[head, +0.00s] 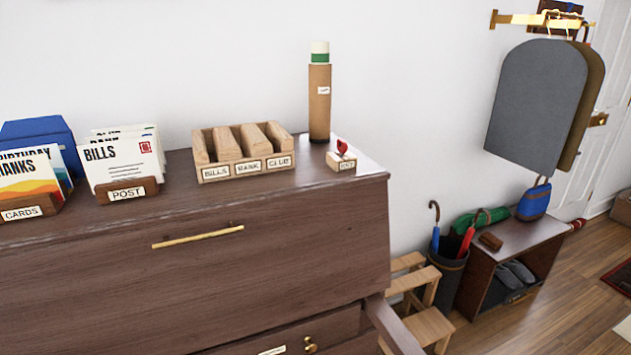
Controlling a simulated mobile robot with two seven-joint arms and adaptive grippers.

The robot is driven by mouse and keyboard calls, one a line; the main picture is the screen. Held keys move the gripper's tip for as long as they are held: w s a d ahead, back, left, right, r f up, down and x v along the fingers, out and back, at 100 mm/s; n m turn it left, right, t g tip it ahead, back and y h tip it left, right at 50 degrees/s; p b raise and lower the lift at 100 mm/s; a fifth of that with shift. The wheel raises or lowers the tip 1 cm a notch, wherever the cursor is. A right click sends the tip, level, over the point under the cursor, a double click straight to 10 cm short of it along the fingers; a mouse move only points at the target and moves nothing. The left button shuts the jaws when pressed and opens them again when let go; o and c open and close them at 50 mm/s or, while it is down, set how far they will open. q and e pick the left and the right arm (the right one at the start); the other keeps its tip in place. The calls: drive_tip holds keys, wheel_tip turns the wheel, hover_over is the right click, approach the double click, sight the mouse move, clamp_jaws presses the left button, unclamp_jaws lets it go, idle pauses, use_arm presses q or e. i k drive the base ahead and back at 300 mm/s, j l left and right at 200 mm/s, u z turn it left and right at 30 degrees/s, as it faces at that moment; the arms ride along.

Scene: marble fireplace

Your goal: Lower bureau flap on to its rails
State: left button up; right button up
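The dark wood bureau flap (120,275) fills the lower left of the head view. It is up and closed against the bureau front, with a long brass bar handle (198,237) near its upper edge. A dark wood rail (393,328) sticks out from the bureau at the flap's lower right corner. A left-hand rail is not in view. Below the flap is a drawer front with a round brass knob (310,344), cut off by the picture edge. Neither of my grippers is in view.
On the bureau top stand a cards holder (32,211), a post holder (126,190), a wooden sorter (243,172), a tall tube (320,105) and a small labelled block (341,162). A step stool (428,325), umbrella stand (446,277) and shoe bench (520,238) stand to the right.

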sight(187, 287)
drive_tip(key=z, duration=1)
drive_tip(key=u, duration=1.55)
